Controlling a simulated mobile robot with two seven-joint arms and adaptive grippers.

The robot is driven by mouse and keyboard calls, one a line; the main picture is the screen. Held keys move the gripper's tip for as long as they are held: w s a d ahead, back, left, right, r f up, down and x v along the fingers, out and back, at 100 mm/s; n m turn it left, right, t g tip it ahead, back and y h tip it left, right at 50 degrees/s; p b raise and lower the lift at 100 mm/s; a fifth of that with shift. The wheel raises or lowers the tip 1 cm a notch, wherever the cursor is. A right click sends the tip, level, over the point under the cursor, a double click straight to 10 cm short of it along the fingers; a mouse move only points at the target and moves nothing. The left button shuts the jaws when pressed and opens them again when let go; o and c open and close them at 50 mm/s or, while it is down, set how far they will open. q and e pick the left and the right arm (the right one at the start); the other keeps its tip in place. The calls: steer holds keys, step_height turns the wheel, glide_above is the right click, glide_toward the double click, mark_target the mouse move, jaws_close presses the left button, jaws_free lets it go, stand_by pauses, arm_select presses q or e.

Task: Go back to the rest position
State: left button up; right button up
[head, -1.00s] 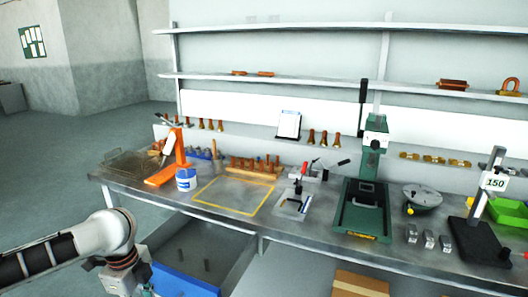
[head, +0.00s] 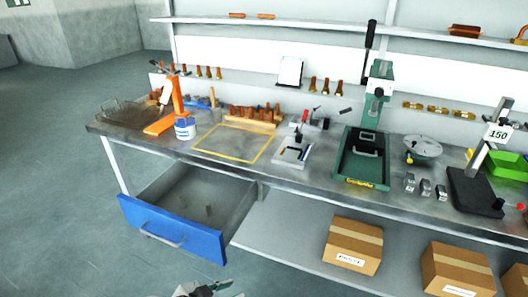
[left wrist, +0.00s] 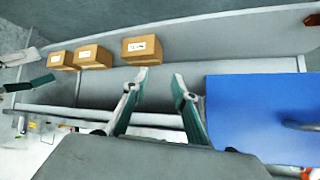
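My left gripper (left wrist: 159,82) is open and empty in the left wrist view, its two green-tipped fingers apart. It is in front of the bench, beside the blue drawer front (left wrist: 262,110). In the head view, only a small part of a gripper (head: 208,289) shows at the bottom edge, below the drawer (head: 172,231). My right gripper (left wrist: 42,68) shows at the left edge of the left wrist view, its fingers apart with nothing between them. The drawer stands pulled out, with a few small dark upright pieces inside.
The metal bench (head: 290,172) carries tools, a green press (head: 365,160) and a white-blue tub (head: 185,128). Cardboard boxes (head: 352,246) stand on the lower shelf (head: 285,240). The floor (head: 60,200) left of the bench is clear.

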arm_select(q)
steer(key=s+a+f+n+t+y, duration=0.3)
steer(key=s+a+f+n, duration=0.2)
steer(key=s+a, duration=0.5)
steer(key=shift+s+a+n+y, duration=0.3)
steer(key=shift+s+y, duration=0.1)
steer(key=shift+s, duration=0.05)
steer(key=shift+f, duration=0.1)
